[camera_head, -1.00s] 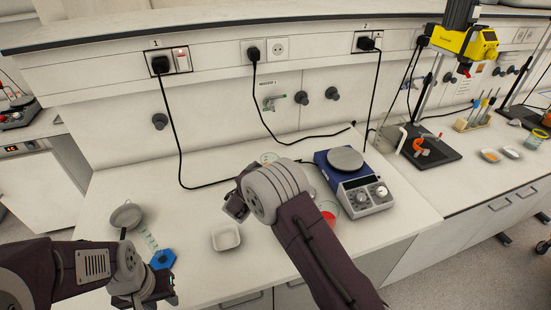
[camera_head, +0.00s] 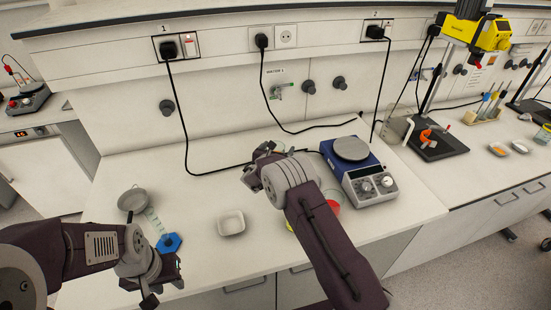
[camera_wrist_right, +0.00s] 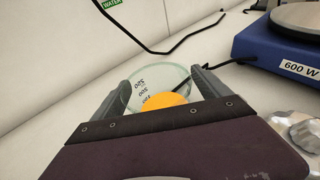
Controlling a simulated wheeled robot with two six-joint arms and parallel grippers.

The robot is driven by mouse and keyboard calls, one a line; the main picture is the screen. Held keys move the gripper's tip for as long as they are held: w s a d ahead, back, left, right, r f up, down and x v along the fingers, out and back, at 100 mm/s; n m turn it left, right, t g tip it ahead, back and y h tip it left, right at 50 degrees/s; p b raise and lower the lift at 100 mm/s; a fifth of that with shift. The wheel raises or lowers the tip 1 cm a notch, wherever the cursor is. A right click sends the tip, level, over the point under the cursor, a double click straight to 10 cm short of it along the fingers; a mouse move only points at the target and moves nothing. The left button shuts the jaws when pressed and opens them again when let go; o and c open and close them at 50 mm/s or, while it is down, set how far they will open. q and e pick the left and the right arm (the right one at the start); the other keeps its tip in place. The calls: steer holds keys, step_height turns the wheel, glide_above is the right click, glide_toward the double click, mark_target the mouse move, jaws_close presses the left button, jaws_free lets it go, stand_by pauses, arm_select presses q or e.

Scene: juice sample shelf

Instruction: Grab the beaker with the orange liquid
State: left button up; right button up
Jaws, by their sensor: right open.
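The glass beaker with the orange liquid (camera_wrist_right: 163,99) stands between the two fingers of my right gripper (camera_wrist_right: 160,84) in the right wrist view. Dark volume numbers show on its glass. The fingers are open, one on each side of it; whether they touch the glass I cannot tell. In the head view my right gripper (camera_head: 264,151) is at the back of the bench, and only a bit of the beaker's glass (camera_head: 278,146) shows beside it. My left gripper (camera_head: 166,276) is low at the left near the bench front, away from the beaker; its jaw state is unclear.
A blue hot plate (camera_head: 350,166) stands right of the beaker. A red item (camera_head: 332,208) is partly hidden by my right arm. A white dish (camera_head: 231,222), a grey bowl (camera_head: 133,200) and a blue hexagonal base (camera_head: 169,242) stand left. Black cables run along the back.

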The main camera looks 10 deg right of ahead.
steer(key=shift+s+r, duration=0.1)
steer(key=c, duration=1.7)
steer(key=shift+c, duration=0.2)
